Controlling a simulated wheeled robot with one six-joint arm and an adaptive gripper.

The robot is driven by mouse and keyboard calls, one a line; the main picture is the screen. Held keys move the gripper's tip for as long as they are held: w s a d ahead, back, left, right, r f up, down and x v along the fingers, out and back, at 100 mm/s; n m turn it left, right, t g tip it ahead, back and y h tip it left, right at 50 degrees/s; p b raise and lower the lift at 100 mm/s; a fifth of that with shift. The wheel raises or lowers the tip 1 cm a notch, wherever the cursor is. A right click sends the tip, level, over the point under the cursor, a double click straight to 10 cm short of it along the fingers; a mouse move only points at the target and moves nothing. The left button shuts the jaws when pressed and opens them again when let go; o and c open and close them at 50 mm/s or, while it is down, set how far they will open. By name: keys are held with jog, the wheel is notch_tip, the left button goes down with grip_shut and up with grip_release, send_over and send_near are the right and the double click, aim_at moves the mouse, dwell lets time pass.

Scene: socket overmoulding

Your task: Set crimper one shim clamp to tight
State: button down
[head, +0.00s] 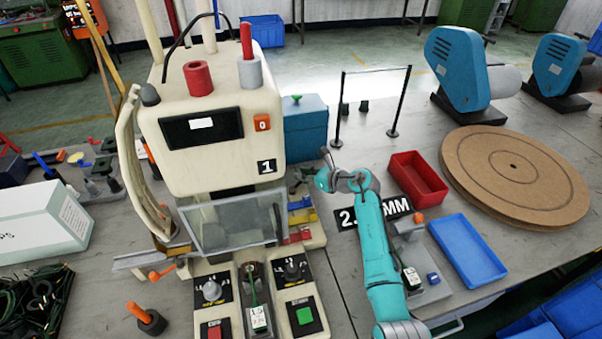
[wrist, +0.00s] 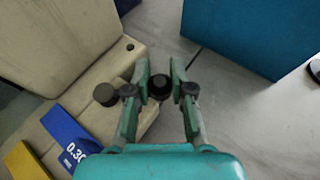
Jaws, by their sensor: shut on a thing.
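Crimper one is the beige machine (head: 222,140) marked "1" in the head view. In the wrist view my gripper (wrist: 159,84) has its two green fingers around a small round black knob (wrist: 160,90), shut on it. The knob looks like the shim clamp; I cannot read its setting. It sits at the side of the beige base (wrist: 75,50). A second dark round knob (wrist: 104,95) is just left of the left finger. In the head view my teal wrist (head: 345,182) is at the machine's right side, and the fingertips and held knob cannot be made out.
A blue shim marked 0.30 (wrist: 68,135) and a yellow shim (wrist: 24,160) lie left of my fingers. A blue box (head: 305,128) stands behind. A red bin (head: 418,178), a blue tray (head: 468,249) and a brown disc (head: 515,175) are to the right.

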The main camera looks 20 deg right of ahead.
jog(key=shift+s+d+m+t+h, duration=0.2)
jog(key=shift+s+m+t+h, duration=0.15)
jog(key=shift+m+h, duration=0.3)
jog(key=shift+s+d+m+t+h, duration=0.15)
jog(key=shift+s+m+t+h, duration=0.1)
jog(key=shift+m+t+h, duration=0.3)
jog(key=c, duration=1)
grip_release()
jog(key=shift+r, duration=0.1)
jog(key=shift+h, duration=0.3)
notch_tip(320, 180, up, 10)
jog(key=shift+f, duration=0.1)
